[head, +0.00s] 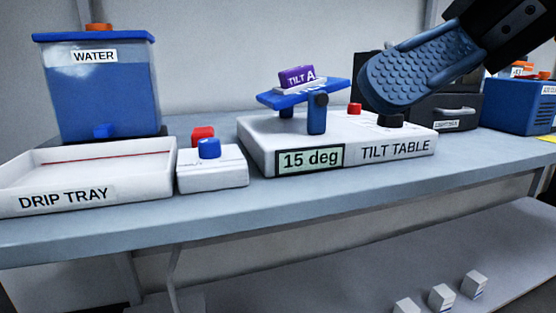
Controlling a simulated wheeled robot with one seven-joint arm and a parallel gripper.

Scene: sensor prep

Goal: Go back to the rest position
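My gripper (400,82) comes in from the top right on a black arm. Its blue textured finger pad is seen side-on, in front of and above the right part of the tilt table (262,160). I see only one finger clearly, so its opening does not show. The white tilt table has a green "15 deg" display (311,160) and a blue tilted plate (304,93). A purple block labelled "TILT A" (297,77) lies on the plate, apart from my gripper. Part of the table's back right is hidden behind the finger.
At left stand a blue water tank (105,105) and a white drip tray (135,185). A white button box (212,178) with red and blue buttons sits beside the tray. A dark case (455,108) and a blue box (520,105) stand at right. Small white cubes (441,297) lie on the lower shelf.

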